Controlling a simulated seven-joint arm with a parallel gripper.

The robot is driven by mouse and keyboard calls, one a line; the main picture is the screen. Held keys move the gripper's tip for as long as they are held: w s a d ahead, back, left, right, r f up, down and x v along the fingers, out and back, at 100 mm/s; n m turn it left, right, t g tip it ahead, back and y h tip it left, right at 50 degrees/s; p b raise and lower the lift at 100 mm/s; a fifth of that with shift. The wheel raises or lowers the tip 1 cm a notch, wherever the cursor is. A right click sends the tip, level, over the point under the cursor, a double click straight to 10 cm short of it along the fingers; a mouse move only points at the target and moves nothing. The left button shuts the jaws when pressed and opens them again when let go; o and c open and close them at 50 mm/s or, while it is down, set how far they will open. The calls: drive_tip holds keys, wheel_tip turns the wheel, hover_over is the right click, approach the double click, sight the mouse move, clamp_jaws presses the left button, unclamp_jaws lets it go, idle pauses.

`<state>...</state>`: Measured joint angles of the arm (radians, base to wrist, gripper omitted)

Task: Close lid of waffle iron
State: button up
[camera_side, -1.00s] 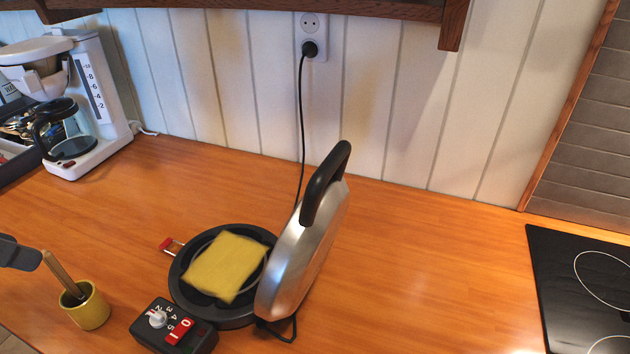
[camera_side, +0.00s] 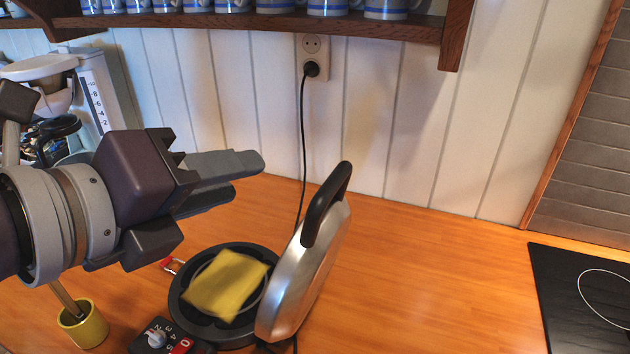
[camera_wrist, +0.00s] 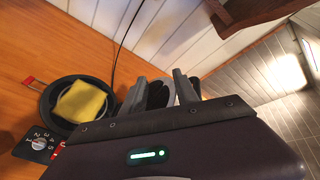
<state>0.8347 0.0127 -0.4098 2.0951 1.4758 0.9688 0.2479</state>
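The waffle iron stands on the wooden counter with its silver lid (camera_side: 308,275) raised and tilted back to the right. The lid's black handle (camera_side: 326,203) is at the top. My gripper (camera_side: 247,174) is above and left of the lid, pointing right, apart from the handle. In the wrist view its fingers (camera_wrist: 159,76) are spread, with dark parts, probably the handle, visible between them. The gripper body hides most of the lid there.
A control box with a dial (camera_side: 155,338) sits in front of the iron. A yellow cup (camera_side: 84,328) with a wooden utensil stands at left. A coffee maker (camera_side: 95,95) is behind my arm. A shelf (camera_side: 250,22) with mugs hangs above. The counter right of the lid is clear.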

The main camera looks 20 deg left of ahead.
sight(333, 178)
drive_tip(key=d+m+h, duration=0.1)
drive_tip(key=d, duration=0.1)
drive_tip(key=s+d+m+h, duration=0.1)
drive_tip(key=d, duration=0.1)
drive_tip(key=d+m, duration=0.1)
drive_tip(key=d, duration=0.1)
drive_tip(key=shift+s+d+r+h, duration=0.3)
drive_tip(key=shift+d+r+h, duration=0.05)
drive_tip(key=shift+d+h, duration=0.05)
drive_tip(key=shift+m, duration=0.3)
drive_tip(key=x, duration=0.7)
drive_tip(key=shift+d+r, duration=0.1)
drive_tip(key=shift+r, duration=0.05)
clamp_jaws()
